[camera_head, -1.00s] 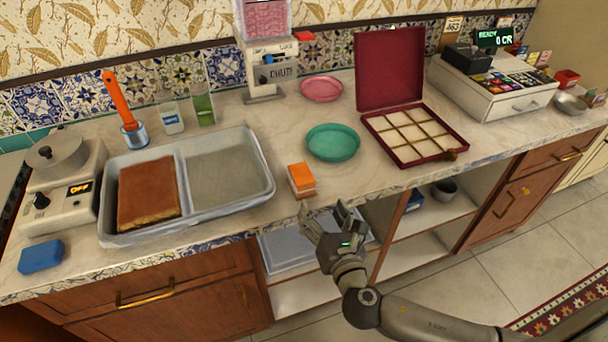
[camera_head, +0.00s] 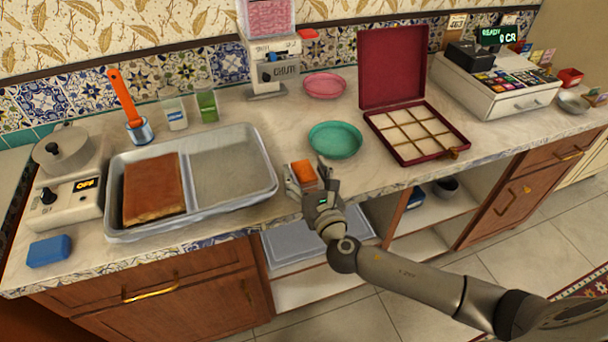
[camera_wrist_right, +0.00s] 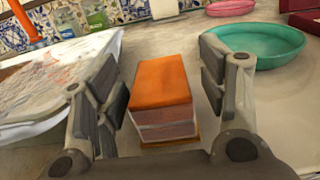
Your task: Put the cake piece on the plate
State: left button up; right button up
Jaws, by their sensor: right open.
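In the right wrist view the cake piece (camera_wrist_right: 162,100) stands between the two open fingers (camera_wrist_right: 165,85), with gaps on both sides. A teal round plate (camera_head: 335,140) lies empty behind and to the right of the cake piece; it also shows in the right wrist view (camera_wrist_right: 262,42). A pink plate (camera_head: 324,85) lies farther back. My left gripper is not in view.
A metal tray (camera_head: 232,170) holding a brown cake slab (camera_head: 153,190) stands left of my gripper. An open red box (camera_head: 412,130) with compartments is right of the teal plate. The counter between cake piece and teal plate is clear.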

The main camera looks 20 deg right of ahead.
jog(key=shift+w+a, duration=0.1)
jog(key=shift+w, duration=0.55)
jog(key=shift+s, duration=0.1)
jog(key=c, duration=1.2)
jog(key=shift+c, duration=0.2)
